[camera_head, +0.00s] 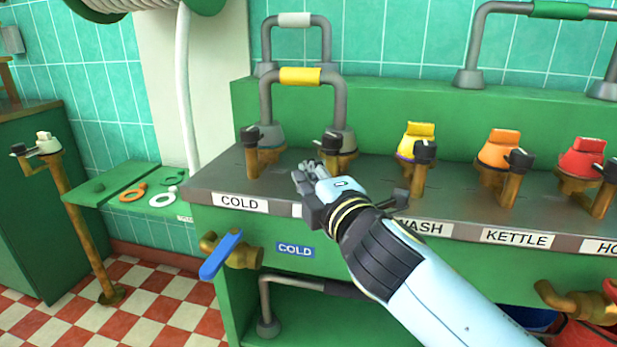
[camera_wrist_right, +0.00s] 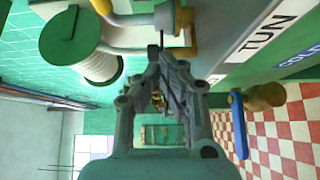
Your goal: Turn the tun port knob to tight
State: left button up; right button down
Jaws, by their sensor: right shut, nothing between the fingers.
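The tun port (camera_head: 340,158) is a brass fitting with a grey collar and a black knob (camera_head: 331,140), second from the left on the steel ledge. My right gripper (camera_head: 307,173) is in front of and just below it in the head view, shut and empty. The gripper hides most of the label below this port; the wrist view shows the TUN label (camera_wrist_right: 267,37). In the wrist view the closed fingertips (camera_wrist_right: 168,56) are near a brass part (camera_wrist_right: 186,38); I cannot tell whether they touch. My left gripper is not in view.
The COLD port (camera_head: 264,155) stands left of the tun port. Yellow (camera_head: 415,142), orange (camera_head: 499,150) and red (camera_head: 582,157) fittings stand right. A blue-handled valve (camera_head: 222,254) juts out below the ledge. Grey pipes rise behind.

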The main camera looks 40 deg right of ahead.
aim_at(326, 141)
jog(key=x, duration=0.7)
jog(key=shift+w, duration=0.3)
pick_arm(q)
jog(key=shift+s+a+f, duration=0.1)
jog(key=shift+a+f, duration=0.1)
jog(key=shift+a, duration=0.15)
pick_arm(e)
jog(key=shift+w+d, duration=0.1)
jog(key=shift+d, duration=1.9)
pick_arm(q)
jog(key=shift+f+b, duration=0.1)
jog(key=shift+b, duration=0.3)
pick_arm(e)
jog(key=shift+w+d+f, duration=0.1)
jog(key=shift+d, duration=0.05)
